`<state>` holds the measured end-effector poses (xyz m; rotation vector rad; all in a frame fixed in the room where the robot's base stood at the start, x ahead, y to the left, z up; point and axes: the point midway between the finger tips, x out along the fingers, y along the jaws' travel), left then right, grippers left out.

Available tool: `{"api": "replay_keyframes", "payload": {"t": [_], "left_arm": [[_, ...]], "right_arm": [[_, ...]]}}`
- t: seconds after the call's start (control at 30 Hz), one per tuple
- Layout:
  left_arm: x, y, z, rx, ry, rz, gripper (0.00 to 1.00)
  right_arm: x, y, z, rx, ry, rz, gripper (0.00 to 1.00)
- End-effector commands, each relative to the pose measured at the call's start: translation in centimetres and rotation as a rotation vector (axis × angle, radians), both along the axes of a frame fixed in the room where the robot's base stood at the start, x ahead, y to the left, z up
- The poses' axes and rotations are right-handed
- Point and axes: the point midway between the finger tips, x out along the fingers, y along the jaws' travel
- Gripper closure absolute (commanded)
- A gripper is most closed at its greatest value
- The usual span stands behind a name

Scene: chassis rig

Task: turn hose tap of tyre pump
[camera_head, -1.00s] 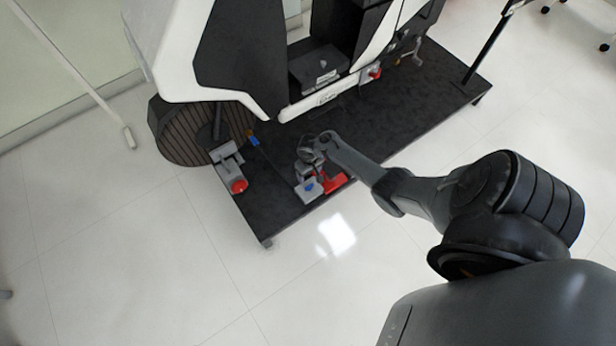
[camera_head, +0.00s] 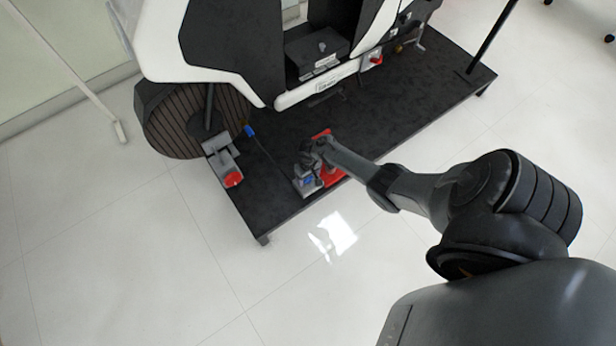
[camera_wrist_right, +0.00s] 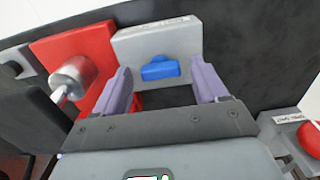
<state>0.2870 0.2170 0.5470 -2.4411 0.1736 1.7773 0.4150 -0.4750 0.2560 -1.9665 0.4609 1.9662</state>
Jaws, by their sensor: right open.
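The tyre pump stands on the dark platform, with a red body (camera_head: 333,173) and a grey block (camera_head: 300,186) beside it. The blue hose tap (camera_wrist_right: 160,69) sits on the face of the grey block in the right wrist view. It shows small in the head view (camera_head: 308,181). My right gripper (camera_wrist_right: 163,86) is open, with one pale purple finger on each side of the tap. Gaps show between the fingers and the tap, and I cannot tell its exact depth. In the head view my right gripper (camera_head: 309,170) is over the pump and partly hides it. My left gripper is not in view.
A silver cylinder (camera_wrist_right: 73,76) stands out left of the fingers. A grey unit with a red knob (camera_head: 233,179) is at the platform's left end, near a dark ribbed wheel (camera_head: 190,122). The white and black chassis (camera_head: 225,50) stands behind. Bare platform (camera_head: 400,110) lies right.

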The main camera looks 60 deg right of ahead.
Motion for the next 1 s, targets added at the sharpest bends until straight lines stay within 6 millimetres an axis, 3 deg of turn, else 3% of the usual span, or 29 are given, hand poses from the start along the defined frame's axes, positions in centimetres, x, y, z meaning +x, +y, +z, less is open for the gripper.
{"api": "replay_keyframes", "payload": {"t": [0.17, 0.53, 1.0], "left_arm": [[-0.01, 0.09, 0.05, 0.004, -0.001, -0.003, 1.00], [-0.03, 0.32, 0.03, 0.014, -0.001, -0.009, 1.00], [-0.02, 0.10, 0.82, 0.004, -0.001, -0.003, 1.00]], "right_arm": [[0.00, -0.01, 0.04, 0.000, 0.000, 0.000, 0.29], [-0.02, -0.01, 0.03, 0.000, 0.000, 0.000, 0.84], [-0.08, -0.06, 0.15, 0.000, 0.002, 0.127, 0.84]]}}
